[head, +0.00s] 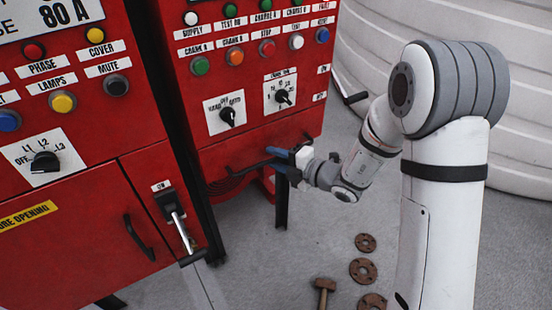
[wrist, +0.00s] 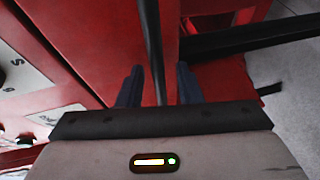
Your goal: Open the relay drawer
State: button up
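The right red cabinet has a lower front panel (head: 240,150), which appears to be the relay drawer. A long dark bar handle (head: 238,172) runs along its bottom edge. My gripper (head: 268,158), with blue fingers, is at this handle, reaching in from the right. In the wrist view the fingers of my gripper (wrist: 158,75) stand apart, with the dark handle bar (wrist: 151,40) running between them. Gaps show on both sides of the bar, so it is not gripped. The drawer looks shut, though my gripper partly hides the front.
Knobs and buttons cover the panel above, including a rotary switch (head: 227,116). The left red cabinet (head: 80,230) has a lever (head: 180,230) sticking out. Rusty flanges (head: 363,270) and a hammer (head: 324,287) lie on the floor. A white ribbed tank (head: 520,130) stands at right.

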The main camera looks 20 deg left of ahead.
jog(key=shift+a, duration=0.15)
jog(key=shift+c, duration=0.2)
grip_shut()
dwell(0.3)
